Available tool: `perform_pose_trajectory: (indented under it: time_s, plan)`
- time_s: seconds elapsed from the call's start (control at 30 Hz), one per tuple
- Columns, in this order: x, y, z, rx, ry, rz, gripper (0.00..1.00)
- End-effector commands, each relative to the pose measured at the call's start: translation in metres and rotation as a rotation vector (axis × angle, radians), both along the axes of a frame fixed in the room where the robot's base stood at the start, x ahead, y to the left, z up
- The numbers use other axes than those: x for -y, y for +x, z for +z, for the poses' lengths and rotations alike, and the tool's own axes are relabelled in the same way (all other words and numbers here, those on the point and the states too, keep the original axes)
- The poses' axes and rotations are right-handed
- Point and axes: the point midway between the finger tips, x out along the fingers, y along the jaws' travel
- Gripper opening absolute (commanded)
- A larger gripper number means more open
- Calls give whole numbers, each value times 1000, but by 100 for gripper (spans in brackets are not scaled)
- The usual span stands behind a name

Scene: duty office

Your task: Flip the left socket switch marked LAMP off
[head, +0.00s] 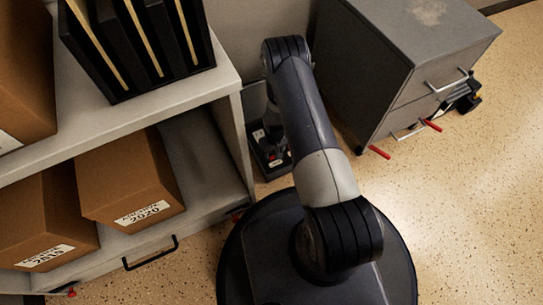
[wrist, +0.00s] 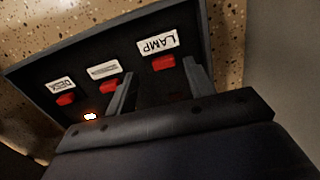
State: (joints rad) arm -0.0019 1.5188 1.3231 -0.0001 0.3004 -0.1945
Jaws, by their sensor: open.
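The black socket strip (wrist: 40,70) fills the upper wrist view, with three red switches in a row under white labels. The LAMP label (wrist: 157,43) appears upside down at the right, with the red LAMP switch (wrist: 163,62) just below it. A middle switch (wrist: 108,79) and the DESK switch (wrist: 65,99) are to its left. I cannot tell the switches' positions. My gripper (wrist: 158,70) is open, its two fingers on either side of the LAMP switch in the picture; contact is unclear. In the head view the strip (head: 262,164) is partly hidden by my arm.
An orange-white light (wrist: 90,116) glows near the left finger. A shelf (head: 215,85) with cardboard boxes (head: 130,175) stands left of the strip. A grey drawer cabinet (head: 400,45) stands to the right, with red-ended parts sticking out. Speckled floor at lower right is clear.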

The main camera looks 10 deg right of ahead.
Motion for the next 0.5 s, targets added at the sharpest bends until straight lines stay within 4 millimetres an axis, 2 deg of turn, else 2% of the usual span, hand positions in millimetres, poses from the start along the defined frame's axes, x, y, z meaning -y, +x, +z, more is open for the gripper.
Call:
perform_pose_trajectory:
  time_s: [0.03,0.2,0.5]
  plan:
    - [0,-1,-14,-1,0,0,51]
    - [0,0,-34,-1,0,0,51]
    - [0,0,-40,1,0,0,51]
